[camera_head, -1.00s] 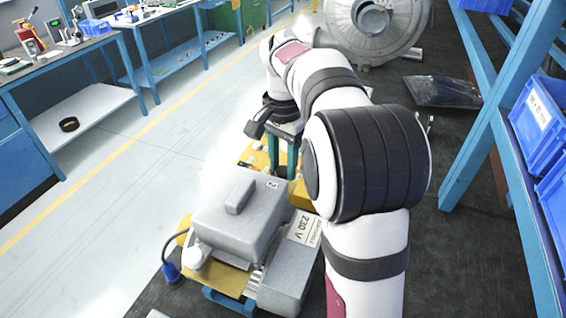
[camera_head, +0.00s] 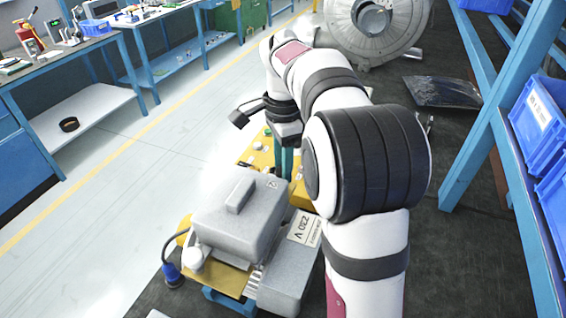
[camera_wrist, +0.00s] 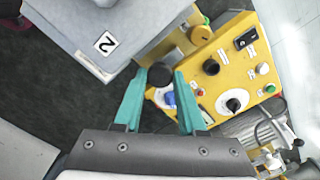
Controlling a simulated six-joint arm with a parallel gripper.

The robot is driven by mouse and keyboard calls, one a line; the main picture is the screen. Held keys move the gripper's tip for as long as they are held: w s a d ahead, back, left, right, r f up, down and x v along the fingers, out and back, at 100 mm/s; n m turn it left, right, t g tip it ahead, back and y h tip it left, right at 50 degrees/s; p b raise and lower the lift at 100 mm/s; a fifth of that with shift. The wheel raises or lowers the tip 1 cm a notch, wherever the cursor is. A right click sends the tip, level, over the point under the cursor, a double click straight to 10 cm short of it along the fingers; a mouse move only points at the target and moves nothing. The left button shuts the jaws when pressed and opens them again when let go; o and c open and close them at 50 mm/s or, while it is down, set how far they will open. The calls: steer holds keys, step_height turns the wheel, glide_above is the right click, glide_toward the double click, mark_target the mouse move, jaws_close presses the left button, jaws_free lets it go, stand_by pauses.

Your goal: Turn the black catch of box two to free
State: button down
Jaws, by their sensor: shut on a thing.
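Box two is a grey metal box (camera_head: 236,222) with a raised handle and a "2" label, left of my arm in the head view. Its labelled corner also shows at the upper left of the wrist view (camera_wrist: 95,22). The black catch (camera_wrist: 160,74) is a dark rounded knob beside the box's edge. My gripper (camera_wrist: 159,80) has its two teal fingers on either side of the catch and is shut on it. In the head view, only part of the teal fingers (camera_head: 284,163) shows behind the box. I cannot tell from these views whether the catch is at free.
A yellow control panel (camera_wrist: 240,72) with black knobs, a switch and coloured buttons lies close to the right of the fingers. A grey "230 V" unit (camera_head: 285,275) adjoins the box. A large grey blower housing (camera_head: 372,25) stands farther back. A blue rack (camera_head: 480,110) stands at right.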

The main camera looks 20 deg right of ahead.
stand_by(0.3)
steer(key=shift+c, duration=2.4)
jaws_free()
step_height(320, 180, up, 16)
steer(key=shift+f, duration=0.15)
